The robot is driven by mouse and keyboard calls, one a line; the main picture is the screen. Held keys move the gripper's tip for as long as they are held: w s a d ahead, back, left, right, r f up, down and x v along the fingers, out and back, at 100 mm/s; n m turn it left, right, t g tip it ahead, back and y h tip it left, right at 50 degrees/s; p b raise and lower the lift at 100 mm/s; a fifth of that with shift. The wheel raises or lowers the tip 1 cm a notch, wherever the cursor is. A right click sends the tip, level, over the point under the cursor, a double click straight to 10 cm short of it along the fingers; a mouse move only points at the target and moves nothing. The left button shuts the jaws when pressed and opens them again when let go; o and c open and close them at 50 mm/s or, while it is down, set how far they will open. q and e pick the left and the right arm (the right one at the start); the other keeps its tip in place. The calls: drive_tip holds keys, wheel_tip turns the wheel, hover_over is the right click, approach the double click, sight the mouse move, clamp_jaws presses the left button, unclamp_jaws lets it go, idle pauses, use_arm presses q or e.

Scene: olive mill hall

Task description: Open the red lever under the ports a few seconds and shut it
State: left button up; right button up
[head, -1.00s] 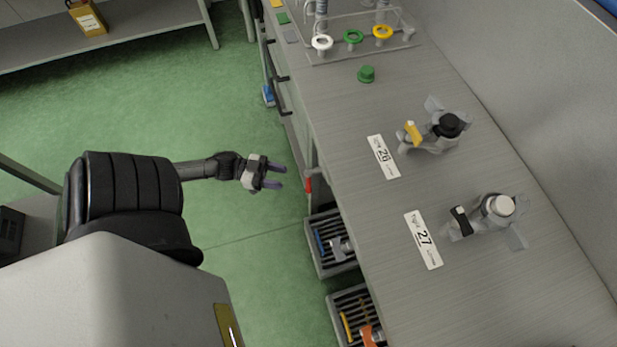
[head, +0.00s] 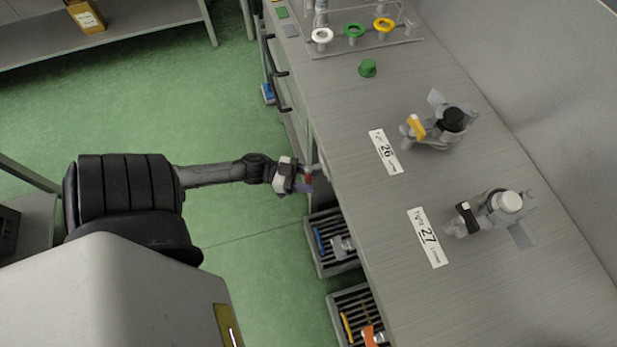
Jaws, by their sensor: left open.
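The red lever (head: 308,179) sits at the front edge of the bench, below the top. My left gripper (head: 309,178) is open at it, and the red shows between or just behind its two fingers. Whether the fingers touch the lever I cannot tell. The ports under the bench edge are hidden from this view. My right gripper is not in view.
The bench top (head: 370,225) carries a valve with a yellow handle (head: 416,127) by label 26 and one with a black handle (head: 467,217) by label 27. Two slatted crates (head: 314,254) sit below the bench edge.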

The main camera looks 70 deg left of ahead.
use_arm(q)
drive_tip(key=shift+c, duration=0.3)
clamp_jaws()
drive_tip(key=n+p, duration=0.1)
drive_tip(key=d+n+t+p, duration=0.1)
drive_tip(key=shift+d+r+n+h+p, duration=0.25)
drive_tip(key=shift+r+n+h+p, duration=0.05)
drive_tip(key=shift+p, duration=0.1)
drive_tip(key=d+r+n+t+y+p, duration=0.2)
drive_tip(key=n+t+y+p, duration=0.1)
drive_tip(key=n, duration=0.6)
drive_tip(key=d+r+n+t+y+p, duration=0.2)
drive_tip(key=n+t+y+p, duration=0.1)
drive_tip(key=n, duration=0.6)
drive_tip(key=shift+s+d+r+t+p, duration=0.3)
drive_tip(key=shift+s+d+t, duration=0.05)
drive_tip(key=shift+t, duration=0.45)
